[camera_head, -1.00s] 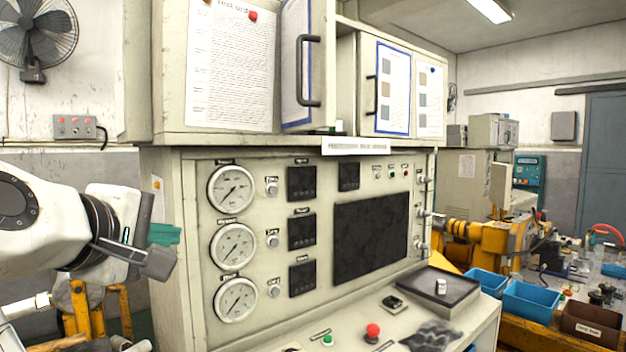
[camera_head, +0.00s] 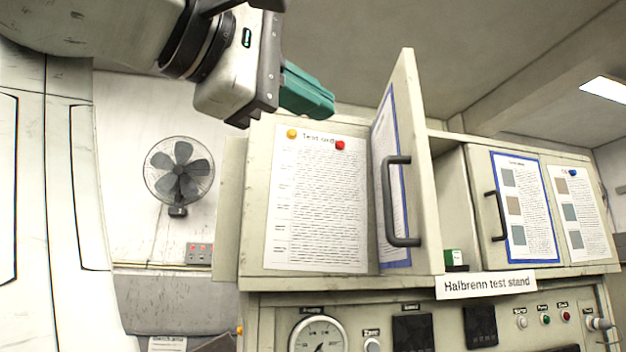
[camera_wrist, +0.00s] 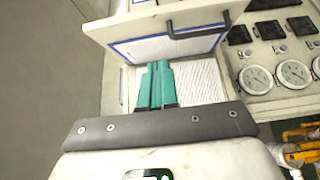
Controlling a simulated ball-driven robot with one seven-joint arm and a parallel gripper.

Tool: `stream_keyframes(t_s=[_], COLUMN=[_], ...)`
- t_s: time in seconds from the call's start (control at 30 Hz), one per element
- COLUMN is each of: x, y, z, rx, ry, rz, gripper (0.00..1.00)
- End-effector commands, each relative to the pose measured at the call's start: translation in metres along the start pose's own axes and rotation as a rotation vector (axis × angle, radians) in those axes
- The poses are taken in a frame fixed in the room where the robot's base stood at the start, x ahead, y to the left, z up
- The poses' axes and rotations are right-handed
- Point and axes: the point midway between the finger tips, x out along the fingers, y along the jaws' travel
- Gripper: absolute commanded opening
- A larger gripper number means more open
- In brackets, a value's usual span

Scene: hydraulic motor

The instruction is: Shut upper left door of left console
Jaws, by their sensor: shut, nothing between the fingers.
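The upper left door (camera_head: 408,165) of the console stands open, swung out toward me, with a dark bar handle (camera_head: 400,202) and a blue-edged sheet on its face. In the wrist view the door (camera_wrist: 110,28) crosses the top of the picture with its handle (camera_wrist: 200,33). My gripper (camera_head: 312,100) has green fingers, shut and empty. In the head view it is at the upper left of the door, above the sheet headed "Test order" (camera_head: 318,200). In the wrist view the fingertips (camera_wrist: 157,68) appear near the door's lower edge; I cannot tell whether they touch it.
The right upper door (camera_head: 478,205) is closed, with its own handle. A small green-and-white box (camera_head: 454,258) sits in the open compartment. Gauges (camera_head: 318,335) and switches fill the panel below. A wall fan (camera_head: 179,172) hangs at the left.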

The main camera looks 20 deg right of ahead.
Motion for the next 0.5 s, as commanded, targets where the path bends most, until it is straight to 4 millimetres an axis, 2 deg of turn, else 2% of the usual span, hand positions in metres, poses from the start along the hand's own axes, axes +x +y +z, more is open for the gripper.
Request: stream_keyframes(t_s=[0.5], x=[0.095], y=[0.002], z=[0.0], rx=[0.0], ry=[-0.002], rz=[-0.001], gripper=[0.0])
